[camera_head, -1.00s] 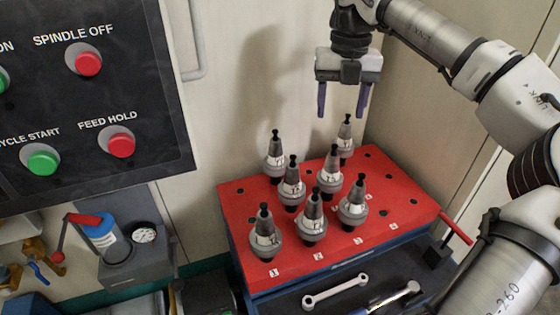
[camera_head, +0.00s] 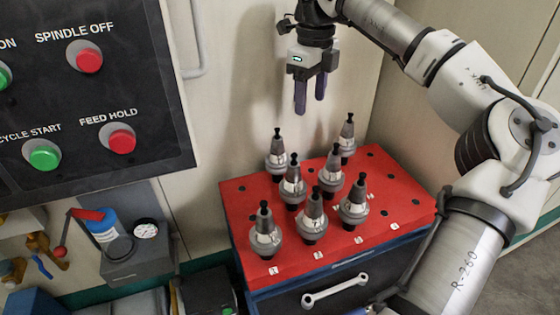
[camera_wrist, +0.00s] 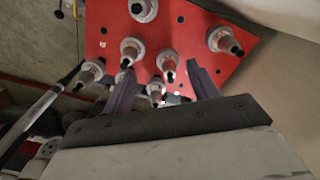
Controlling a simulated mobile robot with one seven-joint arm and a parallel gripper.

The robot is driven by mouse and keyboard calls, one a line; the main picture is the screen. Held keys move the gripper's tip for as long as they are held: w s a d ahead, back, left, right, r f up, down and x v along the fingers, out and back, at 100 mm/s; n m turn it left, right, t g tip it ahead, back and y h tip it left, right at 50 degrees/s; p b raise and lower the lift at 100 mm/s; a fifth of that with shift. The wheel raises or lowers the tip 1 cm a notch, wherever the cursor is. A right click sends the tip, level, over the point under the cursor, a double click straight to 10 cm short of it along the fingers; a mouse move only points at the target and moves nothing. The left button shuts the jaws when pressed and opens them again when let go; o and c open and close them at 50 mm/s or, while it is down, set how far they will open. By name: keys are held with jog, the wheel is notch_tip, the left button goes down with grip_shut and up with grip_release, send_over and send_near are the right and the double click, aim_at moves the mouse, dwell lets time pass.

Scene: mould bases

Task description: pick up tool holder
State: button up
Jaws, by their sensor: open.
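Several grey cone-shaped tool holders with black knobs on top stand upright in a red rack (camera_head: 400,190). One tool holder (camera_head: 265,235) is at the front left, one (camera_head: 312,218) at the front middle and one (camera_head: 354,205) at the front right. Others (camera_head: 292,185) stand behind them, including one at the back right (camera_head: 347,138). My gripper (camera_head: 310,103) hangs above the rack, open and empty, fingers pointing down. In the wrist view the two purple fingers (camera_wrist: 163,85) reach over the red rack (camera_wrist: 185,35), with several holders below, apart from them.
A black control panel (camera_head: 90,140) with red and green buttons is at the left. A wall (camera_head: 220,120) stands behind the rack. A vise-like grey block and blue bottle (camera_head: 103,228) are at lower left.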

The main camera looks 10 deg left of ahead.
aim_at(277, 138)
jog(key=a+n, duration=0.2)
jog(key=n, duration=0.2)
jog(key=a+n, duration=0.3)
jog(key=n, duration=0.1)
jog(key=a+n, duration=0.2)
jog(key=n, duration=0.2)
jog(key=shift+w+a+f, duration=0.2)
jog(key=shift+w+a, duration=0.05)
jog(key=shift+w, duration=0.15)
notch_tip(277, 138, down, 8)
jog(key=shift+f, duration=0.15)
jog(key=shift+d+f+p, duration=0.15)
jog(key=shift+f+p, duration=0.55)
jog(key=shift+f, duration=1.95)
grip_shut()
jog(key=shift+r, duration=0.1)
